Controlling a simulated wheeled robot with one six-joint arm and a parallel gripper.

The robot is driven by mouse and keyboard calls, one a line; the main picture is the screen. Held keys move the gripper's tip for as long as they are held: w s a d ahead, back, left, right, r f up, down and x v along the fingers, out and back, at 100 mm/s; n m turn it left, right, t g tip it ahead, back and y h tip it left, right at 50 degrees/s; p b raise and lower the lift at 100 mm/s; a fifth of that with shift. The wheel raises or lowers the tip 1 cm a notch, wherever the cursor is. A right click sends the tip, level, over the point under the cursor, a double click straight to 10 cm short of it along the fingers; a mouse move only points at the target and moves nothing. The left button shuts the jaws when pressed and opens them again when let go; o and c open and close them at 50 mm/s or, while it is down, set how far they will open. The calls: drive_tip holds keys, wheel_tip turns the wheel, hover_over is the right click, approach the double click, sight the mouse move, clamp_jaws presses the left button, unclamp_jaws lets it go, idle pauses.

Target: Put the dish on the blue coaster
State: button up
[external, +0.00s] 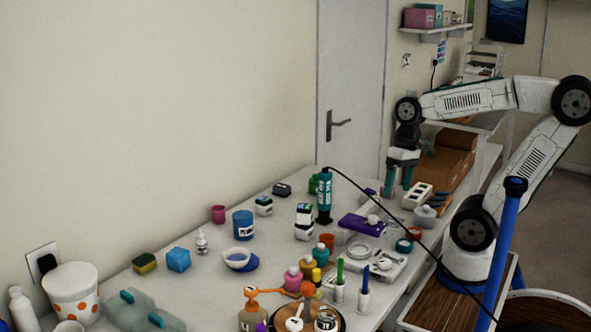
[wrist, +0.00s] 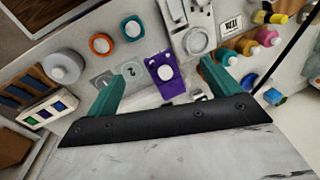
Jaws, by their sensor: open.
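The white dish (external: 237,255), a small round bowl, stands on the table left of centre in the external view. The blue coaster (external: 251,266) shows at its lower right, partly hidden by the dish. I cannot tell whether the dish rests on the coaster's edge or only stands in front of it. My gripper (external: 399,180) is open and empty, pointing down above the far right part of the table, well away from the dish. In the wrist view my gripper (wrist: 168,67) shows its two green fingers wide apart. I cannot make out the dish or coaster there.
A purple block (external: 362,224) with a white knob lies below my gripper. A tall teal tool (external: 324,196) with a black cable stands between my gripper and the dish. A blue cup (external: 243,225) and blue cube (external: 178,260) flank the dish. Several bottles crowd the front.

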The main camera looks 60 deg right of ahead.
drive_tip(key=s+d+n+t+h, duration=0.1)
drive_tip(key=s+d+h, duration=0.1)
drive_tip(key=s+d, duration=0.2)
drive_tip(key=shift+s+d+f+n, duration=0.2)
drive_tip(key=shift+d+f+n, duration=0.05)
drive_tip(key=shift+d+n, duration=0.15)
